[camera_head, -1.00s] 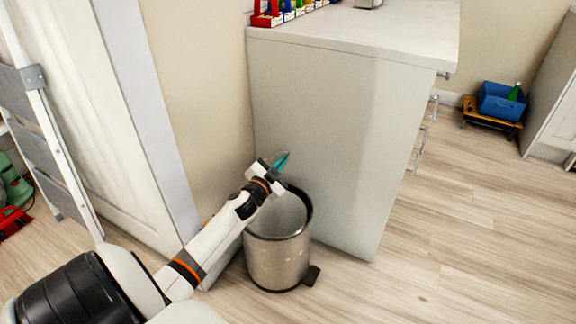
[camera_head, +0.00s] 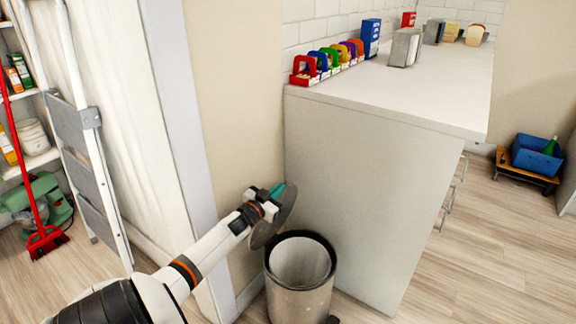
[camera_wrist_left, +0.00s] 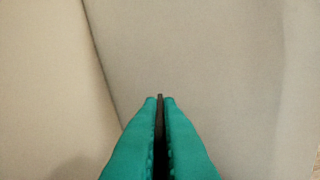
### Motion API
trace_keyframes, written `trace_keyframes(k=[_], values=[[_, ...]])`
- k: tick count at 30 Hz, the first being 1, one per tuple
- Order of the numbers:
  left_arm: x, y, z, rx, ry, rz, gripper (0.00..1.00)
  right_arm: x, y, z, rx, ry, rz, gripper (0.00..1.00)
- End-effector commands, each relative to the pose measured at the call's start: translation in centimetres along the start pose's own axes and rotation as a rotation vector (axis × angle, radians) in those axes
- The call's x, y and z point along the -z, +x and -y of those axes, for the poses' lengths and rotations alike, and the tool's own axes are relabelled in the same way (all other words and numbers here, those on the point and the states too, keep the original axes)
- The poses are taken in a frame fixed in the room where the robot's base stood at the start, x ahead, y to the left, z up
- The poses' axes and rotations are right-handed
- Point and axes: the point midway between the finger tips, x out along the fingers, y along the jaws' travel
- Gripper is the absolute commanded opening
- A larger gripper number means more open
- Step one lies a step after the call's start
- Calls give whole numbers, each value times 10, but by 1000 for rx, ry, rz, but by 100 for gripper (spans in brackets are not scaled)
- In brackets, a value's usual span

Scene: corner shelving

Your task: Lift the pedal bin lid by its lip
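The metal pedal bin (camera_head: 298,288) stands on the floor against the end of the white counter. Its black-rimmed mouth is uncovered, and its pale inside shows. The round grey lid (camera_head: 270,226) is steeply tilted above the left side of the bin; its joint to the bin cannot be made out. My left gripper (camera_head: 279,190), with teal fingers, is at the lid's upper edge. In the left wrist view the fingers (camera_wrist_left: 160,100) are closed on a thin dark edge, the lid's lip. My right gripper is not in view.
The counter (camera_head: 400,95) carries several coloured holders (camera_head: 330,60) and boxes. A stepladder (camera_head: 90,150) leans by shelves and a red broom (camera_head: 45,240) at left. A blue crate (camera_head: 537,155) stands far right. Open wooden floor lies right of the counter.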

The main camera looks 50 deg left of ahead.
Motion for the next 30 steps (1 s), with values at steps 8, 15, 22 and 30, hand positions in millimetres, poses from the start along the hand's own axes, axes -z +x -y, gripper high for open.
trace_keyframes(k=[8, 15, 22, 30], values=[[3, 0, -28, -2, -94, -5, 0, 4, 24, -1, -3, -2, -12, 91], [4, 0, -34, -1, -121, -4, 0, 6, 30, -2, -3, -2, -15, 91], [5, 0, -34, 0, -122, -4, 0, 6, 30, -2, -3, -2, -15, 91], [4, 0, -34, 0, -121, -3, 26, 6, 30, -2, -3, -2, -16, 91]])
